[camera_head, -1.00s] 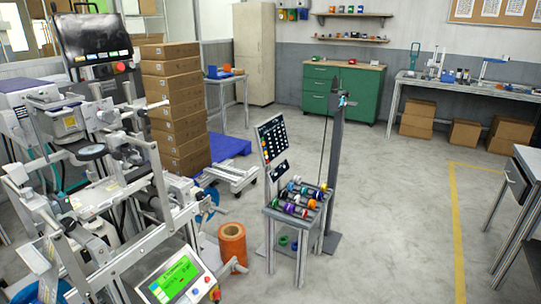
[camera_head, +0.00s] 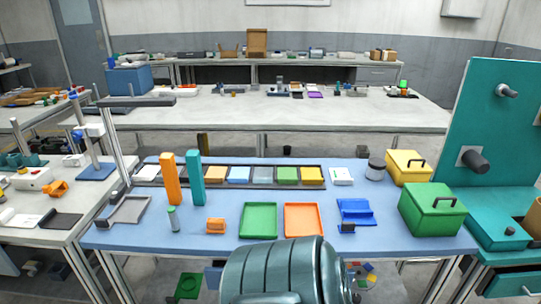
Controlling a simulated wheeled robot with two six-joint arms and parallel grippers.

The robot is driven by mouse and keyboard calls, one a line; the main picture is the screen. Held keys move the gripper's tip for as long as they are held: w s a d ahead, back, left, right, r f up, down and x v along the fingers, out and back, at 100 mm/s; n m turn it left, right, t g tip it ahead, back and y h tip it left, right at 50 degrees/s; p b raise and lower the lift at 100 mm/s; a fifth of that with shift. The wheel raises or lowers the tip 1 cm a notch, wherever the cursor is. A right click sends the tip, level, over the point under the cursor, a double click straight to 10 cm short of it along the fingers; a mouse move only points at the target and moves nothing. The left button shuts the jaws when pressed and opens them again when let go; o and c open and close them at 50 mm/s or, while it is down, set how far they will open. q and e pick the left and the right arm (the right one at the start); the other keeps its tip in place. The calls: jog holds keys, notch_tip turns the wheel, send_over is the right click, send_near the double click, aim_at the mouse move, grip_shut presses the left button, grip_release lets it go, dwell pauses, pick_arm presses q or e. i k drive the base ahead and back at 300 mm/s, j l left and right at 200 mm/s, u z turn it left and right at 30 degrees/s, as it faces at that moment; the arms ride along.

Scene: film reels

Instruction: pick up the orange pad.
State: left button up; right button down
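A long dark tray (camera_head: 328,186) lies across the back of the blue-topped table and holds a row of flat pads. One pad in it is light orange (camera_head: 213,175). Its neighbours in the row are light blue (camera_head: 239,175), grey, green and yellow, with a white one (camera_head: 147,173) at the left end. An orange pillar (camera_head: 170,180) and a teal pillar (camera_head: 195,182) stand in front of the row and hide part of it. An open orange tray (camera_head: 304,220) and a small orange block (camera_head: 216,226) also lie on the table. Neither gripper shows.
A green tray (camera_head: 259,221), a blue holder (camera_head: 355,211), a green box (camera_head: 432,210) and a yellow box (camera_head: 408,167) stand on the table. A large rounded teal form (camera_head: 280,272) covers the front middle. A teal panel (camera_head: 495,120) rises at right.

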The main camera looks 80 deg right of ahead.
aim_at(215, 225)
jog(key=z, duration=2.15)
jog(key=u, duration=4)
jog(key=z, duration=4)
